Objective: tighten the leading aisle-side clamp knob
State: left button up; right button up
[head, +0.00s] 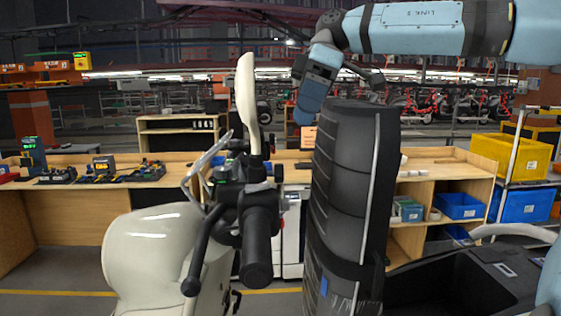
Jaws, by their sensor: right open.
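No clamp knob can be made out; the lower part of the scene lies behind the scooter. A cream scooter (152,255) with a black handlebar grip (257,240) stands close in front of me. A tall black padded part, which looks like its raised seat (345,165), stands upright in the middle. My right gripper (338,92) hangs from the blue arm at the top, by the upper end of the seat. It is open, and nothing shows between its fingers. Whether it touches the seat is unclear. My left gripper is not in view.
Behind the scooter runs a wooden bench (90,210) with chargers or tools. A yellow bin (510,157) and blue bins (460,206) sit on shelves at right. Grey floor shows at lower left.

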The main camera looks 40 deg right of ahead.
aim_at(282, 166)
jog(key=x, duration=0.3)
jog(key=p+x, duration=0.1)
jog(key=x, duration=0.3)
jog(key=w+x, duration=0.1)
jog(key=x, duration=0.3)
jog(key=shift+d+f+p, duration=0.1)
jog(key=shift+p, duration=0.25)
jog(key=shift+s, duration=0.1)
jog(key=c, duration=0.9)
